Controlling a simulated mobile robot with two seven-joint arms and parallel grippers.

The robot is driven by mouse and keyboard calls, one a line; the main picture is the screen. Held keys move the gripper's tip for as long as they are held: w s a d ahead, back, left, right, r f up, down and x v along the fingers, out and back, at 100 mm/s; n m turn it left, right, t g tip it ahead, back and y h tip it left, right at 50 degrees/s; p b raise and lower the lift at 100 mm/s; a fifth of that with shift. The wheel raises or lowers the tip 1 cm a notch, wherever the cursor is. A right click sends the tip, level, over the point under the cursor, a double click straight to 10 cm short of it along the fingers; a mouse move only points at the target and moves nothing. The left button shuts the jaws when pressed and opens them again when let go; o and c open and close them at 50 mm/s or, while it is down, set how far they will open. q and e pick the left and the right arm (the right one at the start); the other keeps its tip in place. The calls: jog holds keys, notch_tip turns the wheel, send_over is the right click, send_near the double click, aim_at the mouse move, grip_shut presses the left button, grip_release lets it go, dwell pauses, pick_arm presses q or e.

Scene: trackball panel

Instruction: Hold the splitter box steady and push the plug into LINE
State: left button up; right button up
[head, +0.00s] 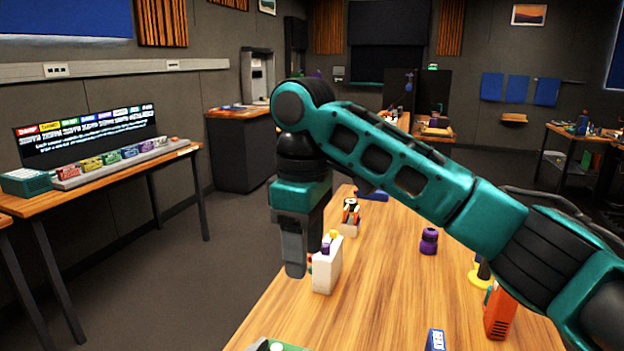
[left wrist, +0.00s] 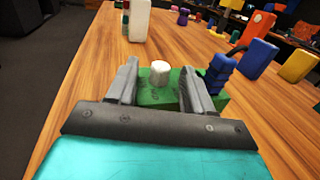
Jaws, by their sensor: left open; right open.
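A green box (left wrist: 158,97) with a white round knob (left wrist: 160,70) on top lies on the table. My left gripper (left wrist: 160,82) is open, its fingers on either side of this box; contact cannot be told. The green box also shows at the bottom edge of the head view (head: 262,345). My right gripper (head: 294,262) is open, pointing down just left of an upright white block (head: 327,270) with purple and yellow parts at its top. The white block also shows in the left wrist view (left wrist: 139,20). No LINE marking is readable, and I cannot tell which piece is the splitter box or plug.
On the wooden table (head: 390,290) stand a purple knobbed piece (head: 428,241), an orange box (head: 499,314), a yellow-based piece (head: 480,277) and a blue box (head: 435,340). A blue ribbed piece (left wrist: 220,73) stands close right of my left gripper. The table's middle is clear.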

pick_arm(q)
jog(key=shift+s, duration=0.1)
jog(key=v, duration=1.2)
jog(key=shift+o, duration=0.2)
jog(key=shift+o, duration=1.4)
jog(key=shift+b+v, duration=0.8)
jog(key=shift+v, duration=2.1)
jog(key=shift+a, duration=0.15)
